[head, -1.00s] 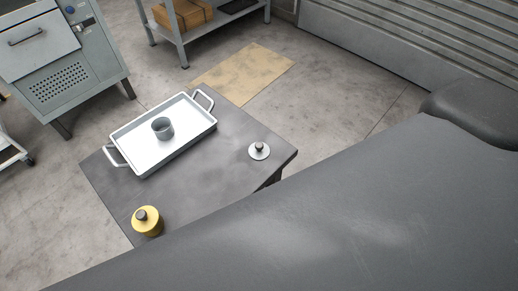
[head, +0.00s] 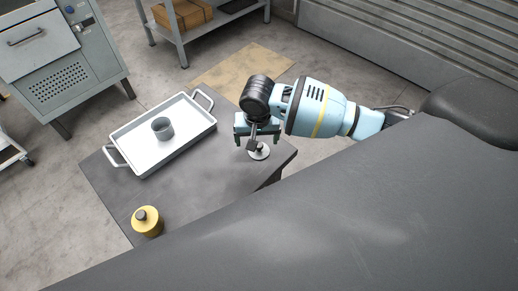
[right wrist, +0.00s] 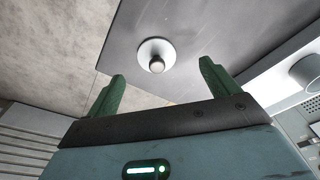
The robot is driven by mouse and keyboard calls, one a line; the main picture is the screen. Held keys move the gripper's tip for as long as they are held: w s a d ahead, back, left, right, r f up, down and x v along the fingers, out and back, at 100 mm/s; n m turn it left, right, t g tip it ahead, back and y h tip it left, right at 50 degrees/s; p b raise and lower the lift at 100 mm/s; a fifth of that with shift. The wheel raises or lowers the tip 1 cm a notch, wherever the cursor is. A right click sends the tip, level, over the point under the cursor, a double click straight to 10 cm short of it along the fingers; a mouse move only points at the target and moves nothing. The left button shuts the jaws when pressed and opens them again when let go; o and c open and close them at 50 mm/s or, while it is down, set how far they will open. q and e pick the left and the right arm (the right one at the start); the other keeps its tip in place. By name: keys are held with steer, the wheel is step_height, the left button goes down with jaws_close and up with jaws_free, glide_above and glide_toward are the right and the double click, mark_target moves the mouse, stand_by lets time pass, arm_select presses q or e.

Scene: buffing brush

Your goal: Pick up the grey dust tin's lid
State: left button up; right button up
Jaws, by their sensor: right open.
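In the right wrist view the lid (right wrist: 156,54) shows whole, ahead of and between the fingers. My right gripper (head: 257,141) is over the lid in the head view and partly hides it. Its green fingers (right wrist: 162,92) are apart with nothing between them, and the lid is beyond their tips. The open grey tin (head: 163,128) stands in the white tray (head: 192,140). My left gripper is not in view.
The tray has raised walls and two handles. The table between tray, lid and yellow tin is clear. A metal shelf (head: 205,28) and a grey cabinet (head: 75,65) stand behind.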

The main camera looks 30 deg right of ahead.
mark_target(259, 145)
steer(key=shift+w+d+r+m, duration=0.3)
steer(key=shift+w+d+r, duration=0.15)
steer(key=shift+d, duration=0.1)
steer(key=shift+w+f, duration=0.15)
steer(key=shift+f, duration=1.2)
steer(key=shift+w+d+f+b, duration=0.1)
steer(key=shift+w+f+b, duration=0.1)
steer(key=shift+f, duration=0.65)
steer(key=shift+w+d+f+b, duration=0.1)
steer(key=shift+d+f+b, duration=0.1)
steer(key=shift+f, duration=0.7)
steer(key=shift+w+d+f+b, duration=0.1)
steer(key=shift+f+b, duration=0.1)
steer(key=shift+f, duration=0.65)
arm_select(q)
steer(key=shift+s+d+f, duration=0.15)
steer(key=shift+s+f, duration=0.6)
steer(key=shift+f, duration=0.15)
arm_select(e)
steer(key=shift+a, duration=0.1)
steer(key=shift+c, duration=0.8)
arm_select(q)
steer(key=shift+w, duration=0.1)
arm_select(e)
steer(key=shift+r, duration=0.1)
steer(key=c, duration=0.9)
